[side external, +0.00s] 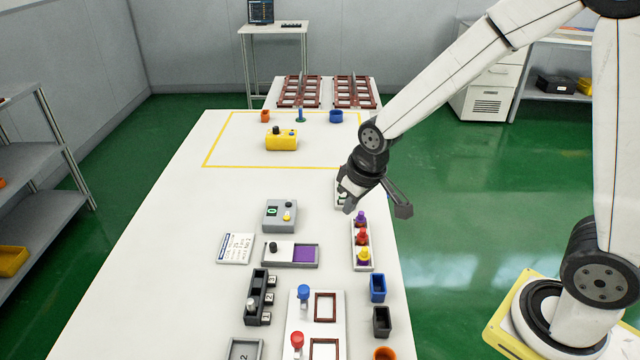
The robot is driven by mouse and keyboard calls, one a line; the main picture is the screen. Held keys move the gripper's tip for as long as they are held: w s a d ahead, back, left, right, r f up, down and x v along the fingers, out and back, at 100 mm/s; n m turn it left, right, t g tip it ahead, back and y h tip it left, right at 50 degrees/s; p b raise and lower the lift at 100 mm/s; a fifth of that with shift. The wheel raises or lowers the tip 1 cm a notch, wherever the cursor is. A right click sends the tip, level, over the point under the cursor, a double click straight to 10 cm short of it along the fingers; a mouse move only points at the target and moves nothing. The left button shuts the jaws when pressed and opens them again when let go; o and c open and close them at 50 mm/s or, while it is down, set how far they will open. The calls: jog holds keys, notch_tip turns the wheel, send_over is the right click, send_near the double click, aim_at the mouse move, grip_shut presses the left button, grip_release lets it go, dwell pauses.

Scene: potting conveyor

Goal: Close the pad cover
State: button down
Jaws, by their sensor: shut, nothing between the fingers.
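The pad box (305,264) is a low grey tray on the white table, below the middle of the picture. Its purple pad (305,253) shows uncovered in the right part. The cover looks like the white plate (279,256) over the left part, with a black knob (273,247) standing near its left end. My gripper (348,207) is shut and empty. It is above the table's right side, up and to the right of the pad box and apart from it. My gripper partly hides a small white item behind it.
A grey box with knobs (280,215) stands just behind the pad box, and a white card (236,248) lies to its left. A rack of coloured knobs (362,258) stands to its right. A black slotted block (259,297) is in front.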

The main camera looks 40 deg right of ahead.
jog(key=w+a+f+n, duration=0.1)
jog(key=w+a, duration=0.3)
jog(key=w, duration=0.4)
jog(key=n, duration=0.1)
send_over(279, 248)
jog(key=w+a, duration=0.2)
jog(key=w, duration=0.1)
notch_tip(279, 248, down, 3)
jog(key=shift+s+t+y, duration=0.15)
jog(key=shift+t+y, duration=0.15)
jog(key=shift+y, duration=0.1)
jog(key=shift+f, duration=0.15)
jog(key=x, duration=0.9)
jog(key=shift+a+f, duration=0.1)
jog(key=shift+f, duration=0.25)
jog(key=shift+s+d+r, duration=0.1)
jog(key=shift+s+d, duration=0.25)
jog(key=shift+s, duration=0.5)
jog(key=shift+s+d, duration=0.3)
jog(key=shift+s, duration=0.6)
jog(key=shift+s, duration=0.1)
